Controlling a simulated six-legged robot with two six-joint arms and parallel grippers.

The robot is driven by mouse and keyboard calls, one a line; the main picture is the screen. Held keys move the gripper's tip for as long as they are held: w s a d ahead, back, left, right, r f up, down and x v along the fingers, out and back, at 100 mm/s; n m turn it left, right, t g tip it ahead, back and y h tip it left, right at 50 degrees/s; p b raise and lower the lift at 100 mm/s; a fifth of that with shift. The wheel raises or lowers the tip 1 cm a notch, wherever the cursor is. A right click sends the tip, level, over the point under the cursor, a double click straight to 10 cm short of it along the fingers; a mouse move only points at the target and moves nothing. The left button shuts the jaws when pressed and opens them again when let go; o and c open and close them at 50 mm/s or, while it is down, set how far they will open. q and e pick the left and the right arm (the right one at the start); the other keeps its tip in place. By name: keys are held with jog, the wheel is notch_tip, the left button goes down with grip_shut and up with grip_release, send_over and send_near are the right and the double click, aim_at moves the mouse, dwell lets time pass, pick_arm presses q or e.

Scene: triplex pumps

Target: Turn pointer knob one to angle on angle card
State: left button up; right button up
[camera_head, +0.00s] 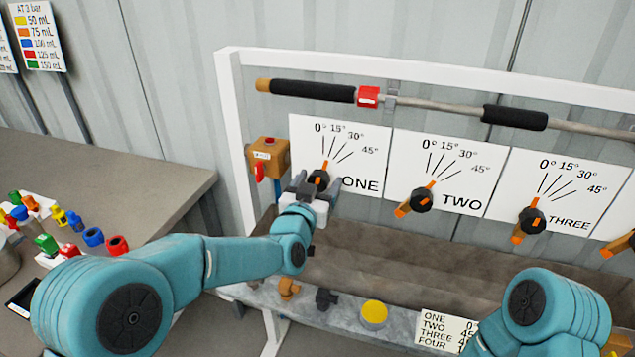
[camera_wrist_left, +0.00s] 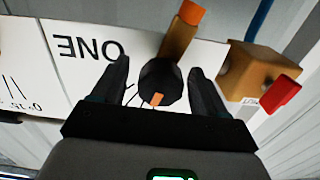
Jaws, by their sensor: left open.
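Pointer knob one (camera_head: 318,181) is a black knob on the white dial plate marked ONE (camera_head: 362,160). Its orange mark points up, near the 0° and 15° lines. My left gripper (camera_head: 312,190) is at this knob, its fingers open. In the left wrist view the black knob (camera_wrist_left: 160,88) sits between the two fingers, with a visible gap on each side. The angle card (camera_head: 440,332) is at the lower right, partly hidden by my right arm. Its row ONE seems to begin with 0; the other values are cut off or unclear. My right gripper is out of view.
Knobs two (camera_head: 421,199) and three (camera_head: 531,220) are to the right on their own plates. A brown box with a red lever (camera_head: 266,160) is close to the left of knob one. A pipe with black grips (camera_head: 430,104) runs above. Coloured parts (camera_head: 92,237) lie on the left table.

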pick_arm(q)
grip_shut()
jog(key=n+b, duration=0.1)
jog(key=b, duration=0.1)
jog(key=n+b, duration=0.1)
jog(key=b, duration=0.1)
jog(key=shift+f, duration=0.3)
jog(key=shift+r+n+b, duration=0.2)
jog(key=shift+n+b, duration=0.3)
jog(key=shift+n, duration=0.1)
grip_release()
jog(key=shift+r, duration=0.1)
jog(key=shift+s, duration=0.1)
